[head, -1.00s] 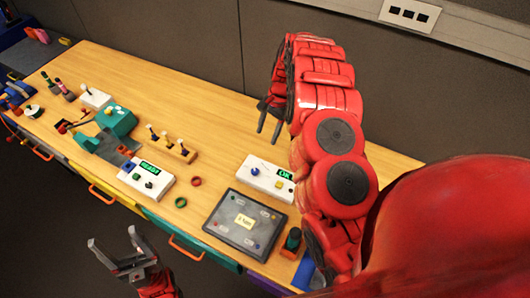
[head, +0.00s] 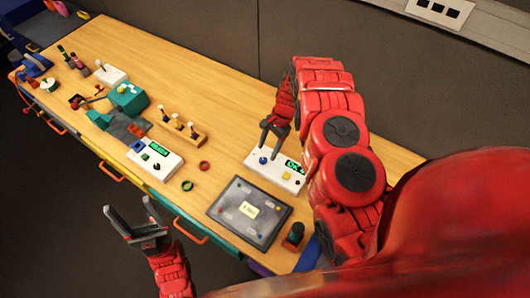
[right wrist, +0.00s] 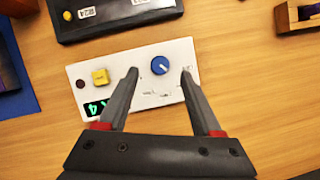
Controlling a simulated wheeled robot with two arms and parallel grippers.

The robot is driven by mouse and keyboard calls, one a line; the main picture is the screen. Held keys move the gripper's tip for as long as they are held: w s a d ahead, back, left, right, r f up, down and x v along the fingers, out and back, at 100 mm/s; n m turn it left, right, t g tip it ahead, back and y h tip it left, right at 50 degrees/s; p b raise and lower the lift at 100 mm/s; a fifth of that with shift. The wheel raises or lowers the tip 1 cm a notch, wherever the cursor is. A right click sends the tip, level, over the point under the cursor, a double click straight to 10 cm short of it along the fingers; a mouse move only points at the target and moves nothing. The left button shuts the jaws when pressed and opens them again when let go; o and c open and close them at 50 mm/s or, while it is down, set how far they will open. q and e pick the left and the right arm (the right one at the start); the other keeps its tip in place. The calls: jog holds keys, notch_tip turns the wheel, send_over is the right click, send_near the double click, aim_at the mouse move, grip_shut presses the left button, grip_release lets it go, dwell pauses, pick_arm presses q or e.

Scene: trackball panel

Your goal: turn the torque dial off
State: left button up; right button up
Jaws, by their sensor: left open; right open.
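The blue dial (right wrist: 160,65) with a white pointer mark sits on a white control box (right wrist: 118,60). Its printed labels are too small to read. In the head view the dial (head: 263,160) is at the left end of the box (head: 274,171). My right gripper (head: 271,154) is open just above the box. In the right wrist view its fingertips (right wrist: 160,72) are on either side of the dial; I cannot tell whether they touch it. My left gripper (head: 128,206) is open and empty, off the table's front edge.
The box also has a yellow button (right wrist: 100,77) and a green display (right wrist: 97,107). A dark tray-like panel (head: 229,222) lies in front of it. A second white box (head: 163,167), two rings and a lever block (head: 183,130) stand to the left.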

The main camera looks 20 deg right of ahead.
aim_at(263, 159)
jog(key=p+x, duration=0.1)
jog(key=x, duration=0.2)
jog(key=shift+w+f, duration=0.1)
jog(key=shift+f, duration=0.15)
jog(key=shift+a+f, duration=0.15)
jog(key=shift+f, duration=0.05)
grip_shut()
